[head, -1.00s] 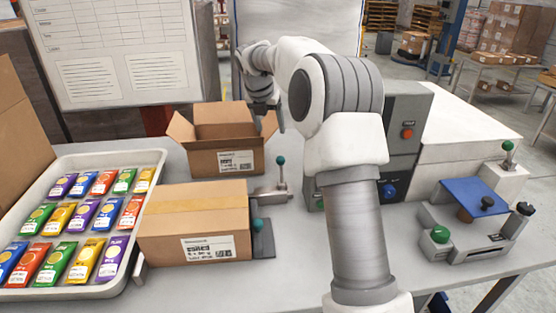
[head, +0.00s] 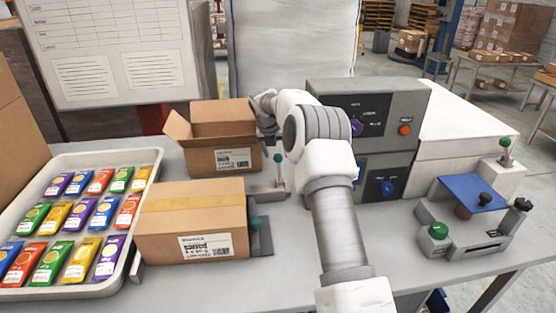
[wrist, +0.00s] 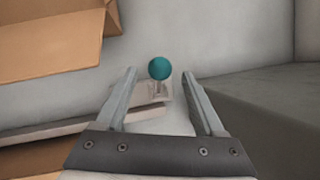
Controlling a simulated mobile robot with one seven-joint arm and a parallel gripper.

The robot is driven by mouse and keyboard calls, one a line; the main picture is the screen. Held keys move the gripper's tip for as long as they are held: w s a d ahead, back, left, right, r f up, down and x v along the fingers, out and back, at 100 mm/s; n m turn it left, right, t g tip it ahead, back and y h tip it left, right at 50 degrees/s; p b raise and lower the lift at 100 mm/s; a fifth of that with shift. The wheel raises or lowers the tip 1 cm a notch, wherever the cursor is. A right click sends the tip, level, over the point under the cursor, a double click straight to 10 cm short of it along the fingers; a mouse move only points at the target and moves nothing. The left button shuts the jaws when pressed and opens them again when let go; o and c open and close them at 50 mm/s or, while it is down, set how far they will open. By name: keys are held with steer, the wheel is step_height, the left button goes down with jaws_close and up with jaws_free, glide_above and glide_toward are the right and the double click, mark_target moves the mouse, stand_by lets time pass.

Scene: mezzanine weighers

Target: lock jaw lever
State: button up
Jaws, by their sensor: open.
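The likely jaw lever (head: 279,172) is a thin upright rod with a teal ball on top, standing on a small metal bracket (head: 268,193) behind the closed carton. In the wrist view the teal ball (wrist: 159,69) is centred between the fingertips, with pale metal below it. My gripper (wrist: 159,74) is open, a finger on each side of the ball and no visible contact. In the head view the gripper is mostly hidden behind my arm, above and behind the lever. A second teal knob (head: 257,223) sits low beside the closed carton, on a dark plate.
The closed carton (head: 192,221) stands left of the lever. An open carton (head: 223,158) is behind it. A tray of colored packets (head: 135,255) is at left. A grey control box (head: 395,140) is at right, and a blue-topped fixture (head: 471,194) lies farther right.

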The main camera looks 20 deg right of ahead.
mark_target(277, 155)
steer(key=shift+x, duration=2.15)
steer(key=shift+c, duration=0.2)
steer(key=shift+r, duration=0.1)
jaws_close()
